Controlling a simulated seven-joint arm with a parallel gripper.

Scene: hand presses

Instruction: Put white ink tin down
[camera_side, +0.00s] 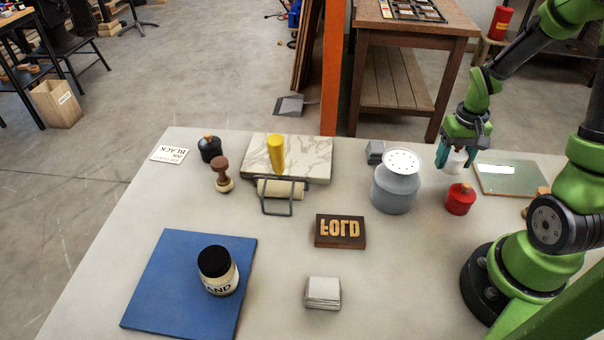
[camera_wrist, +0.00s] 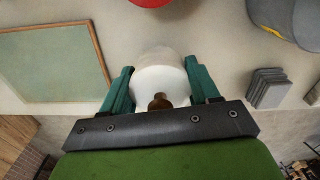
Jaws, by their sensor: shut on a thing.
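The white ink tin (camera_wrist: 163,75) is between the two teal fingers of my gripper (camera_wrist: 160,84) in the wrist view, with a small brown knob at its near end. In the side view my gripper (camera_side: 456,156) is at the back right of the table, shut on the white tin (camera_side: 457,160). The tin is upright behind the red tin (camera_side: 460,199) and left of the green board (camera_side: 512,176). I cannot tell whether its base touches the table.
A grey can with a perforated white top (camera_side: 396,187) stands left of my gripper. A grey stack of blocks (camera_side: 375,152) is behind it.

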